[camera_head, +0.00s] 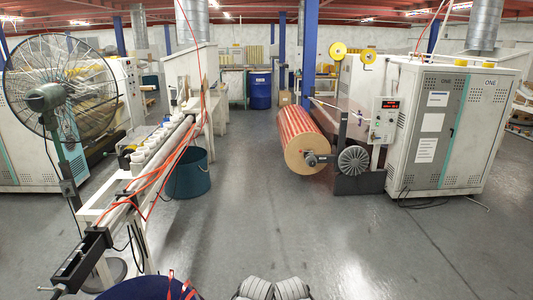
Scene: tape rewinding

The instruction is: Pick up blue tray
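A dark blue round container (140,289) with red strips at its right side is cut off by the bottom edge, left of the middle. Only its upper part shows, and I cannot tell whether it is the blue tray. No other blue tray is clear in view. Two light grey ribbed parts lie side by side at the bottom middle, apart from the blue container. They seem to be the ends of my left arm (255,288) and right arm (292,288). Their fingers cannot be made out.
A long bench (160,150) with red cords and a large fan (60,90) stand left. A teal bin (188,175) is beside the bench. A striped roll machine (302,137) and white cabinet (455,125) stand right. The middle floor is clear back to a blue barrel (260,92).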

